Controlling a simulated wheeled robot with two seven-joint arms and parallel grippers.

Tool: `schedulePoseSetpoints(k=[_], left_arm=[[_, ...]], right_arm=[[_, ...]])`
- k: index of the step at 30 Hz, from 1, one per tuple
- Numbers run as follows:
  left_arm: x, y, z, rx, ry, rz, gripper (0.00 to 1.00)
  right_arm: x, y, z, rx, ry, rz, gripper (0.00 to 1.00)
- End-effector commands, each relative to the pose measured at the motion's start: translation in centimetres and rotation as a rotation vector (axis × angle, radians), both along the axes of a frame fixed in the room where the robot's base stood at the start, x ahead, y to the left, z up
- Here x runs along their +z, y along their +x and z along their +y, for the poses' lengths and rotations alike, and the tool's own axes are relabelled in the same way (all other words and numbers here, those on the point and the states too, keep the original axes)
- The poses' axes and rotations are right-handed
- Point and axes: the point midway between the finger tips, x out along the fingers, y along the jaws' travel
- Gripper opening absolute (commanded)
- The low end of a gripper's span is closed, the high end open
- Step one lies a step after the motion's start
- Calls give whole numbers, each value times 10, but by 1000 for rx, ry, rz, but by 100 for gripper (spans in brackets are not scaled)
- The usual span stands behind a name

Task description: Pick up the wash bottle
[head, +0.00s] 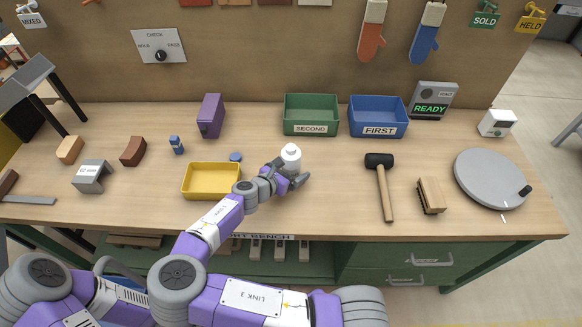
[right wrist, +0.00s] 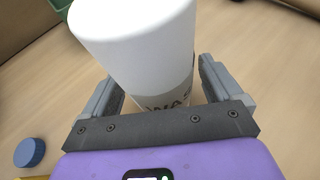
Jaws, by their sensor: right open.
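The wash bottle (head: 290,153) is white with a rounded top and stands upright on the bench, right of the yellow tray. In the right wrist view the wash bottle (right wrist: 140,40) fills the upper middle, with part of a dark-lettered label visible. My right gripper (head: 291,178) is at the bottle. In the right wrist view my right gripper (right wrist: 158,82) is open, with one finger on each side of the bottle. A gap shows at the right finger; contact at the left finger is unclear. The bottle's lower part is hidden by the gripper. My left gripper is not in view.
A yellow tray (head: 211,194) and a blue disc (head: 235,156) lie left of the bottle. A green bin (head: 310,132) and a blue bin (head: 378,134) stand behind. A mallet (head: 384,190), a brush (head: 431,195) and a grey turntable (head: 490,200) are right.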

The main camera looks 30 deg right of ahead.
Motion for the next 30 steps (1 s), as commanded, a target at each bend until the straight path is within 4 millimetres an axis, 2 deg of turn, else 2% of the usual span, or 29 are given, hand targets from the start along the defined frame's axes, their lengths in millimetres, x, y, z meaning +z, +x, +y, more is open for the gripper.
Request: schedulePoseSetpoints(k=[5,20,26,30], left_arm=[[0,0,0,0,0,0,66],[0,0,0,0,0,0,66],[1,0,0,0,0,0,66],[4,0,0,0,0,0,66]], right_arm=[[0,0,0,1,0,0,92],[0,0,0,1,1,0,18],[2,0,0,1,0,-1,18],[13,1,1,1,2,-3,18]])
